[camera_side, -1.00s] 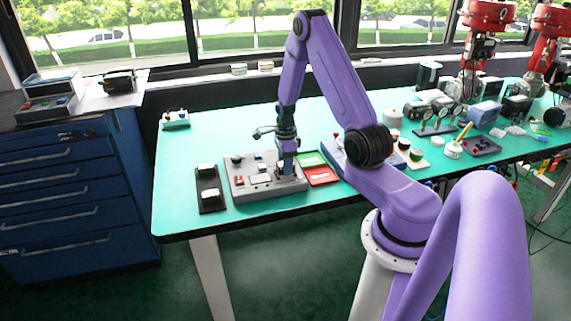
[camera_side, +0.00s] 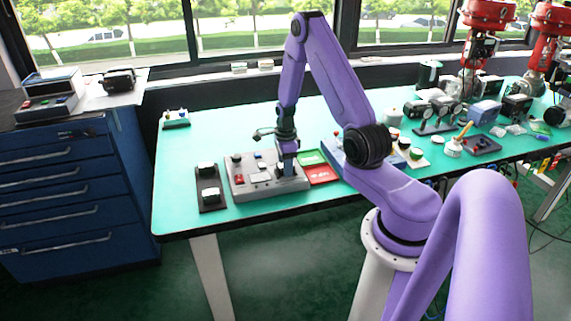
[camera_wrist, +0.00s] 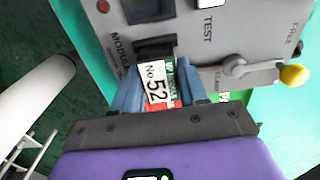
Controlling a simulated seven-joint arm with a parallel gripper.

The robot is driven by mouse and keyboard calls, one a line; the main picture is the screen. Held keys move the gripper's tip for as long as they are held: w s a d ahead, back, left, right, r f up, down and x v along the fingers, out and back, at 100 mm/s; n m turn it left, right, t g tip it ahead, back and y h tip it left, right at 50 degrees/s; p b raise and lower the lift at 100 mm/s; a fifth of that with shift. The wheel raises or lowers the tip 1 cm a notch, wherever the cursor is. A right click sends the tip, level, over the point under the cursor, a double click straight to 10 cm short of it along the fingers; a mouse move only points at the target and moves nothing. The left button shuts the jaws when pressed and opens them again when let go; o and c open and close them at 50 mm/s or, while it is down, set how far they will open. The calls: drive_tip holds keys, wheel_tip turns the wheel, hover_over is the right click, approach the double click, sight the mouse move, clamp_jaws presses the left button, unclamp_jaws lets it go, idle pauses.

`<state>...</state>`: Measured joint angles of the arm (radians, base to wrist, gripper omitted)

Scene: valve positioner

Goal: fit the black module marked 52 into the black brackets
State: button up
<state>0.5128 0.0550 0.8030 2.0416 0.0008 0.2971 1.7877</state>
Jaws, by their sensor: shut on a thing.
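The module marked No 52 (camera_wrist: 153,84) shows its white label between the two blue-grey fingers of my gripper (camera_wrist: 160,80) in the wrist view. My gripper is shut on it. A black bracket part (camera_wrist: 155,46) sits just beyond the fingertips, beside the printed word MODULE on the grey panel (camera_wrist: 215,40). The module's far end is close to this bracket; I cannot tell whether they touch. In the side view my gripper (camera_side: 287,168) is low over the right part of the grey panel box (camera_side: 252,188), and the module is too small to make out there.
A lever with a yellow knob (camera_wrist: 293,75) stands on the panel to the right in the wrist view. Red (camera_side: 320,175) and green (camera_side: 310,157) trays lie right of the box. A black stand (camera_side: 209,190) is at its left.

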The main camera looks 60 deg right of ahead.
drive_tip(key=shift+f, duration=0.15)
drive_tip(key=o, duration=0.8)
drive_tip(key=shift+o, duration=0.2)
wheel_tip(320, 180, up, 11)
idle(0.7)
idle(0.3)
wheel_tip(320, 180, up, 7)
idle(0.9)
